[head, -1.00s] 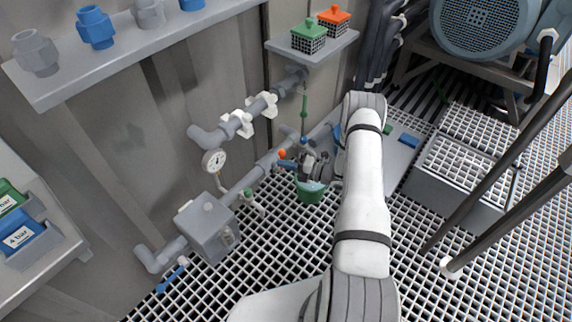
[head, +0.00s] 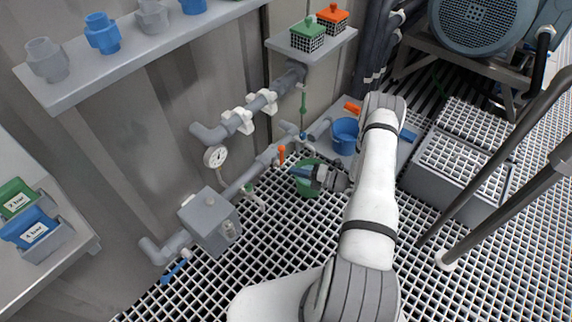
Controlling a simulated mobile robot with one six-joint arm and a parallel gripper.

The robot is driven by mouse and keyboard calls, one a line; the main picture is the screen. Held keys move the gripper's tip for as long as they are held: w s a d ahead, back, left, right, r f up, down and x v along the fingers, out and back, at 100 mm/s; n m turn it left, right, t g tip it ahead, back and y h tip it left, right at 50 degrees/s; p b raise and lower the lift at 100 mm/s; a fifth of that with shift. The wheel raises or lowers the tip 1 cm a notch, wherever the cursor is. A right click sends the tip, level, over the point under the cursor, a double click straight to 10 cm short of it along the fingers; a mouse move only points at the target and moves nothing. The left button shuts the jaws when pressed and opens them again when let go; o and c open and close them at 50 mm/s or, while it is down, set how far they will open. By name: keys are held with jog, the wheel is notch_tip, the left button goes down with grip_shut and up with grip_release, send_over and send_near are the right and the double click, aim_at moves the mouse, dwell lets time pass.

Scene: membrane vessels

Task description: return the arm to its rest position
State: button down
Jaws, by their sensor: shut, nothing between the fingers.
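My white arm (head: 375,200) reaches from the bottom of the head view up toward the pipework, then bends left at its far end. My gripper (head: 297,172) points left, with its fingers together and nothing held. In the picture it lies across a green bucket (head: 307,188) near the grating and covers part of it. The gripper is apart from the pipe and its orange valve handle (head: 281,155), which is just up and left of it.
A blue bucket (head: 344,138) stands behind the gripper, close to my arm. The wall pipes carry a gauge (head: 215,156) and a grey box (head: 209,220). A shelf (head: 150,52) with fittings is upper left. A grating-topped box (head: 462,160) and slanted rails are right.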

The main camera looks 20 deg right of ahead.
jog(key=s+a+r+n+g+h+p, duration=0.1)
jog(key=s+a+r+n+g+p, duration=0.45)
jog(key=r, duration=0.75)
jog(key=r+n+g+h+p, duration=0.15)
jog(key=r+n+p, duration=0.25)
jog(key=r+n, duration=0.7)
jog(key=s+a+r+n+g+h+p, duration=0.1)
jog(key=s+a+r+n+g+p, duration=0.3)
jog(key=r, duration=1.1)
jog(key=s+r+n+t+h+p, duration=0.1)
jog(key=s+r+n+h+p, duration=0.2)
jog(key=r+n, duration=0.4)
jog(key=s+d+r+n+t+h+p, duration=0.1)
jog(key=s+r+n+h+p, duration=0.3)
jog(key=r, duration=0.8)
jog(key=s+d+r+n+t+h+p, duration=0.1)
jog(key=s+r+n+h+p, duration=0.3)
jog(key=s+r+n+p, duration=0.3)
notch_tip(320, 180, up, 3)
jog(key=s+n, duration=0.2)
jog(key=n, duration=0.1)
jog(key=shift+n+t, duration=0.3)
jog(key=shift+n, duration=0.05)
